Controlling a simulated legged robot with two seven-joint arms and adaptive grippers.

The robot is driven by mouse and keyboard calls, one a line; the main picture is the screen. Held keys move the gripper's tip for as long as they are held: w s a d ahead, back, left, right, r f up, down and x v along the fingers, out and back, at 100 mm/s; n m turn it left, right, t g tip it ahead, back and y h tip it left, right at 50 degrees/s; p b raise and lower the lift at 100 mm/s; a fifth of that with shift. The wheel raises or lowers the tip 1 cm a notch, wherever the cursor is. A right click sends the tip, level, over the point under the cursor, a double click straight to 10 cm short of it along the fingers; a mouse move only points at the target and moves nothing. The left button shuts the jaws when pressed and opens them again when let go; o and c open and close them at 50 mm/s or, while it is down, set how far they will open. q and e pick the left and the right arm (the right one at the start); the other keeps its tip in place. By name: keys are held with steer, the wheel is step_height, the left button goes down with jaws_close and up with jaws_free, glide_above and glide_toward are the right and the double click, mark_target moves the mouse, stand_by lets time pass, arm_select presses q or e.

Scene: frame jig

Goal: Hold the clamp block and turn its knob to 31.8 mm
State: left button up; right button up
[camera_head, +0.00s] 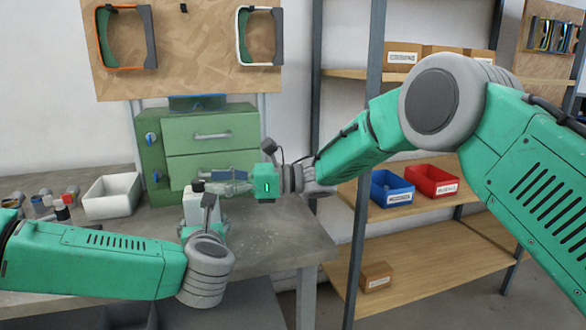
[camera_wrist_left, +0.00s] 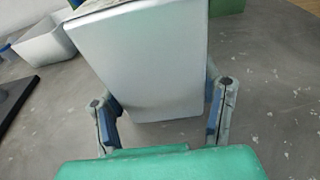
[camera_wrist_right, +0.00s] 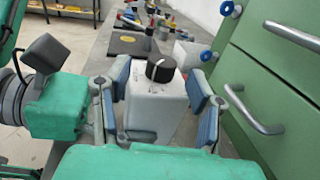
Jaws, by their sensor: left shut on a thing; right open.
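The clamp block is a pale grey-white block (camera_wrist_right: 155,100) with a black knob (camera_wrist_right: 160,68) on top that bears a white pointer mark. In the left wrist view the block (camera_wrist_left: 150,62) fills the middle, between the fingers of my left gripper (camera_wrist_left: 163,115), which is shut on it. In the head view the block (camera_head: 193,208) stands over the bench, partly behind my left wrist. My right gripper (camera_wrist_right: 165,105) is open, with its blue-padded fingers on either side of the block and knob, apart from the knob as far as I can see. The knob's reading is too small to tell.
A green drawer cabinet (camera_head: 210,140) with metal handles stands close behind the block. A white bin (camera_head: 112,196) and several small bottles and tools are on the bench (camera_head: 270,235) at left. A shelf with a blue bin (camera_head: 391,189) and a red bin (camera_head: 431,181) stands at right.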

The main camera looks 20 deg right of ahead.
steer(key=v, duration=0.9)
steer(key=w+d+f+m+t+h, duration=0.1)
steer(key=w+d+m+t+h, duration=0.1)
steer(key=w+m, duration=0.3)
steer(key=w+d+m+t+h, duration=0.2)
steer(key=w+m+t, duration=0.3)
steer(key=m, duration=0.4)
steer(key=w+d+f+m+t+h, duration=0.1)
steer(key=w+d+m+t+h, duration=0.2)
steer(key=w+m, duration=0.3)
steer(key=shift+w+f+m+t+h, duration=0.1)
steer(key=shift+f+m+t+h, duration=0.1)
steer(key=shift+m, duration=0.35)
steer(key=shift+w+f+m+t+h, duration=0.1)
steer(key=shift+w+m+h, duration=0.1)
steer(key=shift+m, duration=0.35)
steer(key=d+f+m+h, duration=0.1)
steer(key=d+m, duration=0.1)
steer(key=m, duration=0.1)
steer(key=w+d+m+h, duration=0.1)
steer(key=d+m, duration=0.1)
steer(key=w+d+f+m+h, duration=0.1)
steer(key=d+m, duration=0.1)
steer(key=m, duration=0.1)
steer(key=shift+w+f+m+h, duration=0.2)
steer(key=shift+f+m+h, duration=0.1)
steer(key=shift+f+h, duration=0.1)
